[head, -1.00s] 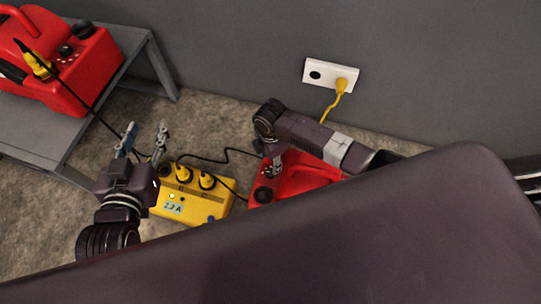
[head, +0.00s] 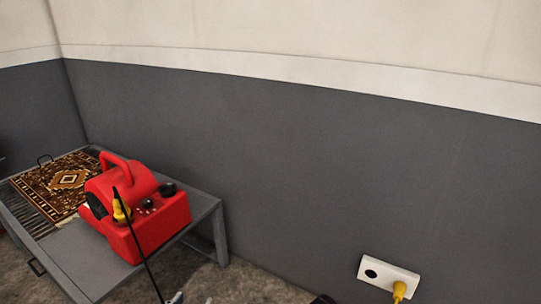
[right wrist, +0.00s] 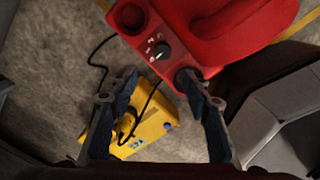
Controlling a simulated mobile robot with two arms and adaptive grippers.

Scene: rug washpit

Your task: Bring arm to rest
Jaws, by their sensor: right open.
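In the right wrist view my right gripper (right wrist: 157,80) is open, with nothing between its fingers. Beyond it on the floor is a yellow box (right wrist: 150,128) with a yellow plug and black cord. A red machine (right wrist: 215,40) with a black knob and round sockets is past the fingertips; I cannot tell whether the right finger touches it. In the head view only the tips of my left gripper (head: 192,299) show at the bottom edge, apart. The right gripper is out of the head view.
A second red machine (head: 150,210) with a yellow plug stands on a grey metal bench (head: 85,268) at left. A patterned rug (head: 65,182) lies on its slats. A white wall socket (head: 388,277) holds a yellow plug (head: 400,291). The grey wall (head: 330,170) closes off the back.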

